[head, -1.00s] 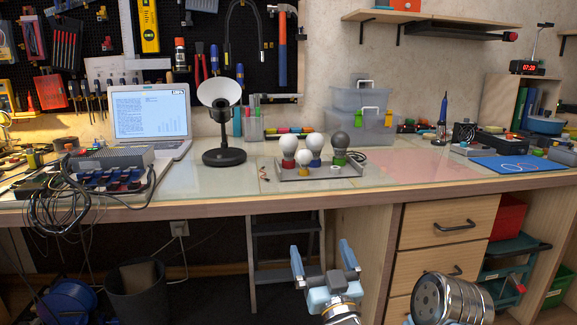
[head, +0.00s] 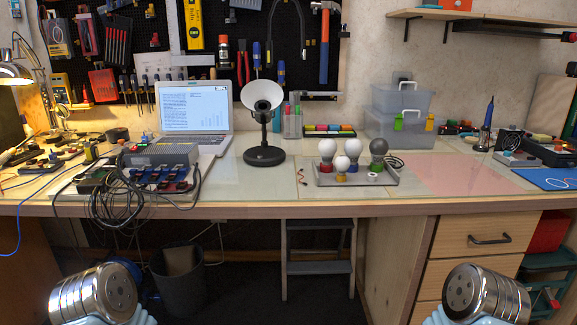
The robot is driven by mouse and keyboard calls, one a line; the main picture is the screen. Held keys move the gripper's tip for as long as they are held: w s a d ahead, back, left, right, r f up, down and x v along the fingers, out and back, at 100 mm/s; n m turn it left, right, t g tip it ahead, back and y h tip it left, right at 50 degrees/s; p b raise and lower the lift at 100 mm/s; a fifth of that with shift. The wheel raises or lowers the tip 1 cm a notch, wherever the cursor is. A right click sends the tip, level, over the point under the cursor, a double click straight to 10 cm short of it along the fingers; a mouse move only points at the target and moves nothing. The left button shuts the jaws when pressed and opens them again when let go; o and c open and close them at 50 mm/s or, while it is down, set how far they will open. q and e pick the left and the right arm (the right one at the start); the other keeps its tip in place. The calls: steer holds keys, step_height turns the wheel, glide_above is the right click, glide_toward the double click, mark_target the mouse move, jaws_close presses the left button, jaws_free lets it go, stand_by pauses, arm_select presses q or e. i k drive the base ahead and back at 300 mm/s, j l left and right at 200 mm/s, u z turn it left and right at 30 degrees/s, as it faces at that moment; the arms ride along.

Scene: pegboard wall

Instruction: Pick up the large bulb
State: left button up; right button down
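Several bulbs stand upright on a grey tray (head: 330,180) on the workbench, right of centre. A white bulb (head: 327,149) sits in a red base at the left. Another white bulb (head: 352,146) stands in a blue base behind. A smaller white bulb (head: 342,163) in a yellow base is in front and partly covers it. A dark grey bulb (head: 379,147) stands in a green base at the right. The larger bulbs look close in size; I cannot tell which is largest. Only links of my two arms show, low at the left and right; both grippers are out of view.
A black lamp (head: 263,135) with a white shade and a laptop (head: 194,110) stand left of the tray. Clear stacked boxes (head: 400,128) and a marker rack (head: 330,130) are behind it. Cables (head: 118,208) hang over the front edge at left. A pink mat (head: 465,175) at right is clear.

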mark_target(327, 147)
steer(key=l+u, duration=0.2)
steer(key=u, duration=0.2)
steer(key=l+u, duration=0.15)
steer(key=u, duration=0.25)
steer(key=k+l+u, duration=0.15)
steer(key=l, duration=0.3)
steer(key=k+l+u, duration=0.2)
steer(key=l, duration=0.25)
steer(key=k+l+u, duration=0.15)
steer(key=l, duration=0.3)
steer(key=k+l+u, duration=0.2)
steer(key=l, duration=0.2)
steer(key=k+l, duration=0.2)
steer(key=l, duration=0.2)
steer(key=k+l, duration=0.2)
steer(key=l, duration=0.15)
steer(key=k+l, duration=0.25)
steer(key=l, duration=0.15)
steer(key=k+l, duration=0.2)
steer(key=l, duration=0.15)
